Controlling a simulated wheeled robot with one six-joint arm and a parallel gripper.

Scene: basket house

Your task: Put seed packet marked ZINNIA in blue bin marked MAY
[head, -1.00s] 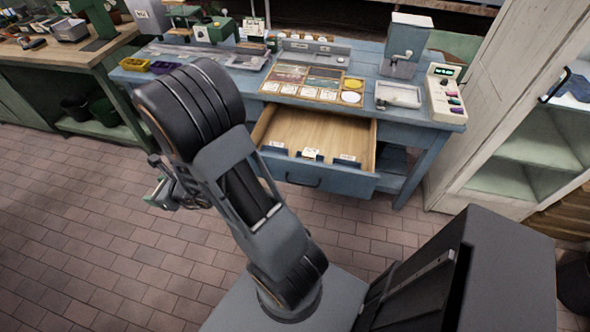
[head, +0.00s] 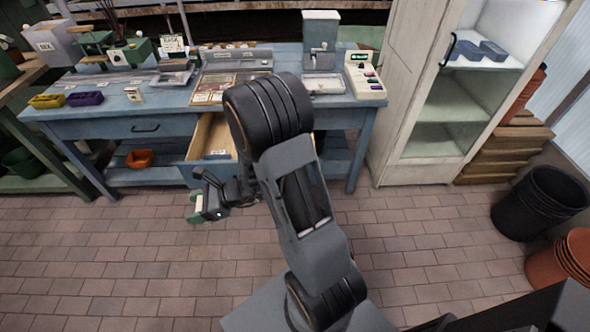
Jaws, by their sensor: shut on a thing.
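My gripper (head: 203,207) hangs low over the floor in front of the open drawer, left of my arm. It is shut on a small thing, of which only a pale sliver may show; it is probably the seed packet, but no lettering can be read. Blue bins (head: 491,49) stand on an upper shelf of the white cabinet at the right, well away from my gripper. Their markings cannot be read, so I cannot tell which is MAY.
The blue workbench (head: 160,125) has an open drawer (head: 203,143), partly hidden by my arm. The cabinet door (head: 411,60) stands open left of the shelves. Wooden crates (head: 500,150), a black bin (head: 538,203) and terracotta pots (head: 562,262) are at the right. The brick floor (head: 430,240) between is clear.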

